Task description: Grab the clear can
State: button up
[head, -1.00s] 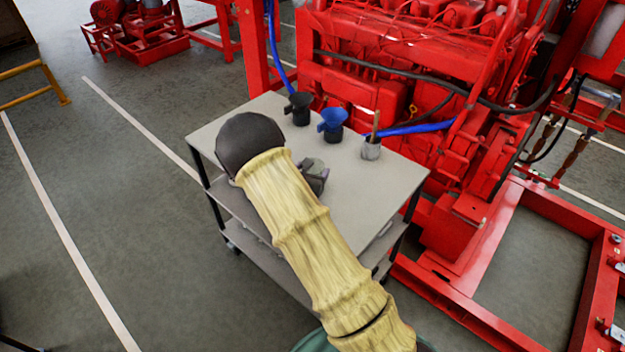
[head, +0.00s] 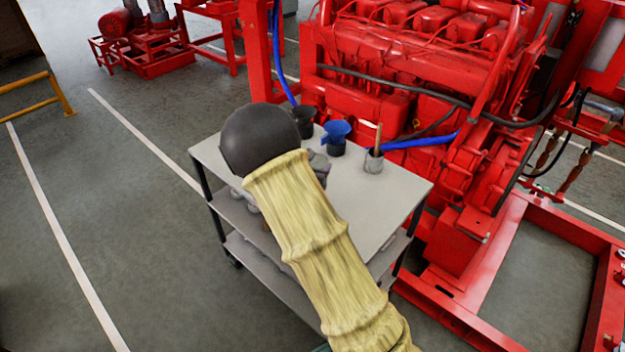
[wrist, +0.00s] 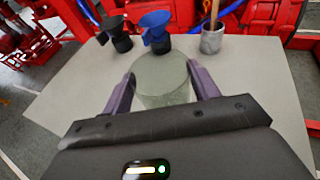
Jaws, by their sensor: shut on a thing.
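The clear can (wrist: 163,80) shows in the wrist view as a greenish see-through cylinder between the two fingers of my gripper (wrist: 160,88). The fingers are shut on its sides. Its lower front is hidden behind the gripper body. In the head view, my arm and its dark rounded wrist hide the can, and only a small grey part of my gripper (head: 319,165) shows past the wrist, over the cart top. I cannot tell whether the can touches the cart top.
The grey cart (head: 372,205) has a black funnel cup (head: 303,120), a blue funnel in a dark cup (head: 335,138) and a grey cup with a wooden handle (head: 374,161) along its far edge. The red engine (head: 400,105) stands close behind. The cart's right part is clear.

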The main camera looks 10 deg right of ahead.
notch_tip(320, 180, up, 3)
jog(key=shift+d+r, duration=0.1)
dwell(0.6)
jog(key=shift+r, duration=0.1)
